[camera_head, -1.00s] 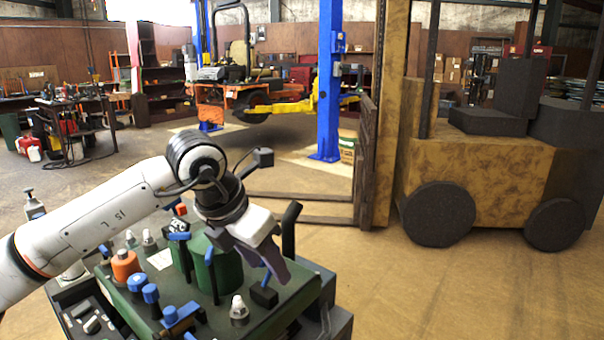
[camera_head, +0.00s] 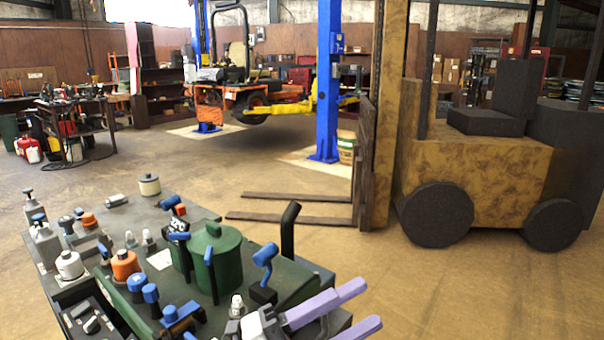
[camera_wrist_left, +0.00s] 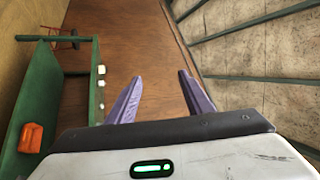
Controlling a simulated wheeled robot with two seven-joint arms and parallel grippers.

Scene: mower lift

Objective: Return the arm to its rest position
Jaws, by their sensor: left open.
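My left gripper (camera_head: 368,305) shows at the bottom of the head view, in front of the console's near right corner. Its two purple fingers are spread apart and point to the right, with nothing between them. Most of the left arm is out of the frame. In the left wrist view the same fingers (camera_wrist_left: 160,78) are open and empty, facing a brown wall (camera_wrist_left: 140,35) and grey panels. My right gripper does not show.
The dark console (camera_head: 190,290) close in front carries a green canister (camera_head: 217,250), a blue-topped lever (camera_head: 265,256) and several knobs and bottles. A yellow forklift (camera_head: 480,170) stands to the right, its forks low. Open floor (camera_head: 450,290) lies at lower right.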

